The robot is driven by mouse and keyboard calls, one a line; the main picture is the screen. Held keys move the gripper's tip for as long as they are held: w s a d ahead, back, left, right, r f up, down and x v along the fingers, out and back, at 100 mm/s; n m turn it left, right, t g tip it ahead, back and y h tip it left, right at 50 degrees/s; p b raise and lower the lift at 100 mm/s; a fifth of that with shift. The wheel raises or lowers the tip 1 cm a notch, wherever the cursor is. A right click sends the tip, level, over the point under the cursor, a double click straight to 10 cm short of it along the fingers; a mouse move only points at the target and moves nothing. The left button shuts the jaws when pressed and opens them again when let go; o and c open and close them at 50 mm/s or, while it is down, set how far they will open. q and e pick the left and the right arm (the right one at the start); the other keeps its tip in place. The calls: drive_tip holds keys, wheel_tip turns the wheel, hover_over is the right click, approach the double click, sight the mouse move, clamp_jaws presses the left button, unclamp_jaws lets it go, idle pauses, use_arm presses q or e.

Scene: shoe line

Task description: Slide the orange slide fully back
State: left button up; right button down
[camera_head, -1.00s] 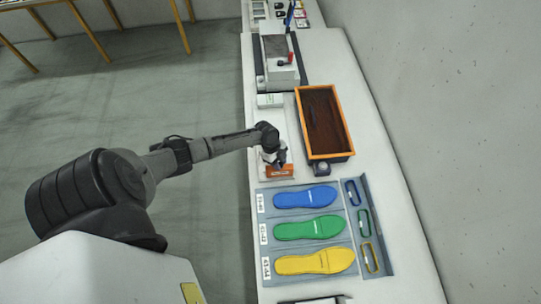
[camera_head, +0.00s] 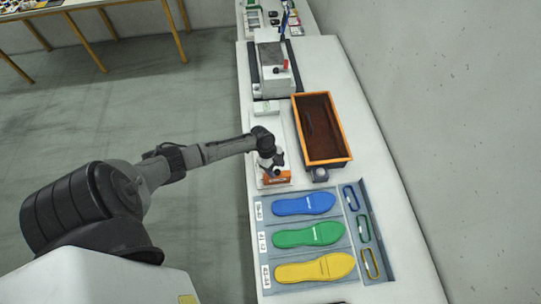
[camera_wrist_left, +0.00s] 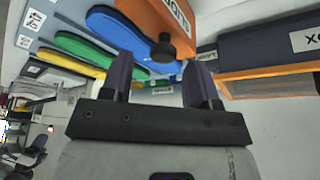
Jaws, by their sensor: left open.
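The orange slide (camera_head: 278,181) sits at the near end of a white track (camera_head: 255,167) on the bench, just behind the insole board. In the left wrist view the orange slide (camera_wrist_left: 157,14) carries a white label and a black knob (camera_wrist_left: 163,47). My left gripper (camera_head: 275,168) is over the slide, partly covering it. In the left wrist view my left gripper (camera_wrist_left: 162,72) is open, with the knob in the gap between its fingers in the picture. I cannot tell whether the fingers touch it. My right gripper is not in view.
An orange-rimmed bin (camera_head: 342,160) stands close to the right of the track. A board (camera_head: 351,240) with blue, green and yellow insoles lies in front. A grey machine (camera_head: 273,80) stands behind. The wall bounds the bench on the right; open floor lies left.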

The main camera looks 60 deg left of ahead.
use_arm(q)
drive_tip(key=b+v, duration=0.1)
drive_tip(key=v, duration=1.1)
drive_tip(key=shift+r, duration=0.15)
